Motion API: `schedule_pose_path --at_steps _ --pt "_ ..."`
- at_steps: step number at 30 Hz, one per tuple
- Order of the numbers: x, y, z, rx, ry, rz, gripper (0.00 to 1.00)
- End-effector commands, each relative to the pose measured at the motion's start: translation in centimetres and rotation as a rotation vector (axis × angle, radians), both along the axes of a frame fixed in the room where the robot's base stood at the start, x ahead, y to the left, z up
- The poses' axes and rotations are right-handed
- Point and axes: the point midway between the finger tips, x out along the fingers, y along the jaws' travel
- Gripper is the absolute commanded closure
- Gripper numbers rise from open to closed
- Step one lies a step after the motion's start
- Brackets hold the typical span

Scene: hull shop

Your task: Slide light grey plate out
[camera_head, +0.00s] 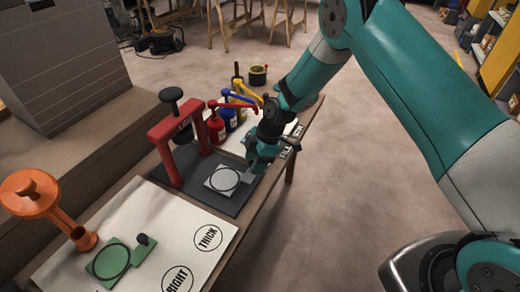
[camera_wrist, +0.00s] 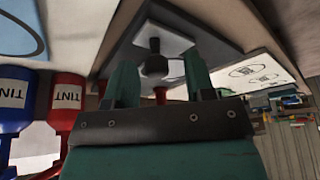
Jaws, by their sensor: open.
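The light grey plate (camera_head: 221,180) lies flat on the dark base (camera_head: 205,199) of a red press frame (camera_head: 178,148). It has a black ring marked on top, and a narrow tab reaches right toward my gripper (camera_head: 256,167). In the wrist view the light grey plate (camera_wrist: 138,31) lies beyond my open fingers (camera_wrist: 160,80). A black knob (camera_wrist: 154,64) shows between them, apart from both fingers in the picture. I cannot tell whether it is between the jaws in depth. In the head view my gripper hides the tab's end.
A green plate (camera_head: 108,262) with a black knob lies on a white board (camera_head: 170,233) marked with circles, beside an orange stand (camera_head: 35,195). Floor to the table's right is clear.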

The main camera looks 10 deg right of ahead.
Motion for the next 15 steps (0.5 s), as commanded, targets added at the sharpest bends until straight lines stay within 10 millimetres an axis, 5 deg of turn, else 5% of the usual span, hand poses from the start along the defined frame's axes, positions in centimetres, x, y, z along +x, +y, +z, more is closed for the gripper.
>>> schedule_pose_path --at_steps 5,15 --pt "0.2 -1.0 2.4 0.001 -0.005 -0.003 0.51" --pt "0.5 -4.4 10.4 0.0 -0.005 -0.004 0.51"
